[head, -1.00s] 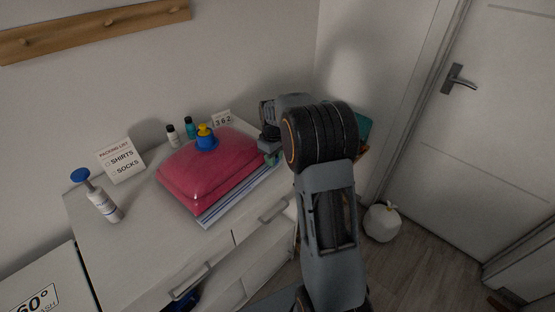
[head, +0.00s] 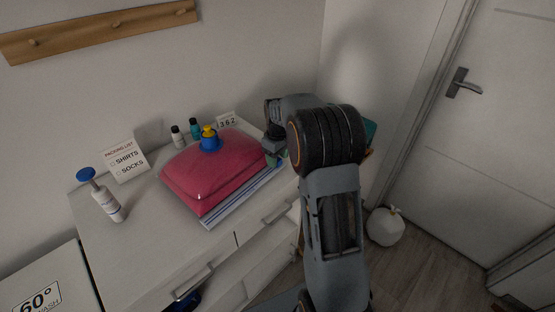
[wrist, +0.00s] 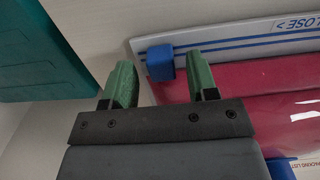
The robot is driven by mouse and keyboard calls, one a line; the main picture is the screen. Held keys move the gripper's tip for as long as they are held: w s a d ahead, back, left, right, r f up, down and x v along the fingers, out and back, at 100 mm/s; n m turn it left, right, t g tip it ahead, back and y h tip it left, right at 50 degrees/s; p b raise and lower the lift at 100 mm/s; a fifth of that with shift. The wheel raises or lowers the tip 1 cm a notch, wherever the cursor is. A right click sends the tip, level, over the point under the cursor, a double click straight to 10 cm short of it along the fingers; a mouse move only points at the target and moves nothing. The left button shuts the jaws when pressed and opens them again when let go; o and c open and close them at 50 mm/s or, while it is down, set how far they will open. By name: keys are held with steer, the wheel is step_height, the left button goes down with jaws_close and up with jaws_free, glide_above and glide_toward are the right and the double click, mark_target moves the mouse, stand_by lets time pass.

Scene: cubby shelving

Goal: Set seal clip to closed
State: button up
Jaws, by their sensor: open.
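The seal clip (wrist: 160,62) is a small blue block on the white, blue-striped seal strip (wrist: 235,42) of the pink bag (wrist: 250,85). My gripper (wrist: 158,72) is open, with green fingertips. The clip is hidden there by my arm.
A blue-and-yellow piece (head: 209,138) sits on the bag. A teal object (wrist: 45,55) is left of my gripper. The dresser top's front left is clear.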

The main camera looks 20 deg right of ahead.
step_height(320, 180, up, 13)
steer(key=shift+f+p, duration=0.2)
steer(key=shift+p, duration=0.15)
stand_by(0.5)
steer(key=s+a+m+t+p, duration=0.1)
steer(key=s+a, duration=0.2)
steer(key=s, duration=0.4)
steer(key=s+a+f+m+t, duration=0.1)
steer(key=s+a, duration=0.3)
steer(key=s, duration=0.4)
steer(key=s+a+m+t+p, duration=0.1)
steer(key=s+a+m, duration=0.1)
steer(key=s, duration=0.6)
steer(key=shift+a+f+m+t+p, duration=0.3)
steer(key=shift+a+m+p, duration=0.1)
steer(key=shift+a, duration=0.35)
